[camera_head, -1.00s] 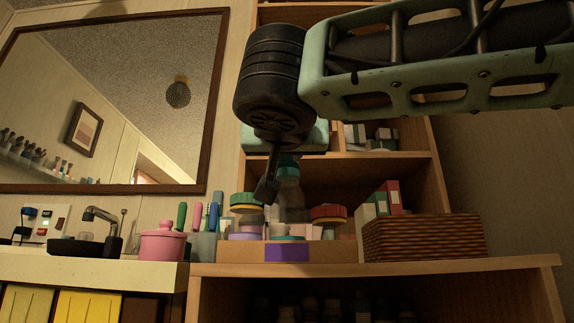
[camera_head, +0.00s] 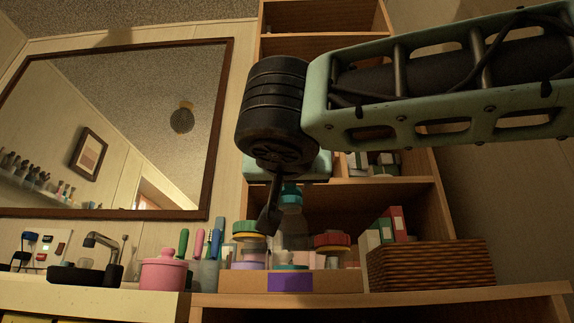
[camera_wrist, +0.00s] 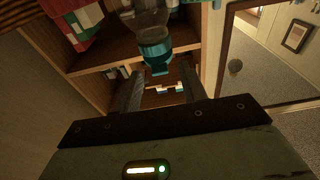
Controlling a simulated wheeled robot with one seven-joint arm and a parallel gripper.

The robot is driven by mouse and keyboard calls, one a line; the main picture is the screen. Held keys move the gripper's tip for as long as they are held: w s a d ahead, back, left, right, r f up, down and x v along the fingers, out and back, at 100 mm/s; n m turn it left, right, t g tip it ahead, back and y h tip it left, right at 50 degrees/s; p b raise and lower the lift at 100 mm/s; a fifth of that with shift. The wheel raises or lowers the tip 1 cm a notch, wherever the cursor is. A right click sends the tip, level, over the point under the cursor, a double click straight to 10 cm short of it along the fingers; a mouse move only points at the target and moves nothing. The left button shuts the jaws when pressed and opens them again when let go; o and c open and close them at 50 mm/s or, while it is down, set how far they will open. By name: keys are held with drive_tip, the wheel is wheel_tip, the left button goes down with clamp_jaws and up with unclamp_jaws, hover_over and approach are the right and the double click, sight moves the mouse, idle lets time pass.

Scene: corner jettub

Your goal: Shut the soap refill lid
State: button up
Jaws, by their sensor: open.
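The soap refill appears to be the clear bottle (camera_head: 291,228) with a teal cap (camera_head: 290,196), standing among the items in the box on the wooden shelf top. In the wrist view, the bottle (camera_wrist: 148,22) appears upside down, with its teal cap (camera_wrist: 154,49) towards my gripper. I cannot tell how far its lid is open. My gripper (camera_head: 268,220) points down just in front and to the left of the bottle in the head view. In the wrist view, my gripper (camera_wrist: 161,76) is open and empty, its fingers on either side of the cap's line, apparently short of it.
A cardboard box (camera_head: 235,281) holds several jars, including a green-lidded one (camera_head: 246,228) and a red-lidded one (camera_head: 332,241), close around the bottle. A wicker basket (camera_head: 430,265) and small cartons (camera_head: 396,225) stand right. A pink pot (camera_head: 163,274) stands left.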

drive_tip(key=s+f+p, duration=0.2)
drive_tip(key=s+p, duration=0.2)
drive_tip(key=s, duration=1.2)
drive_tip(key=shift+s+a+f, duration=0.15)
drive_tip(key=shift+s+a, duration=0.1)
drive_tip(key=shift+s, duration=0.05)
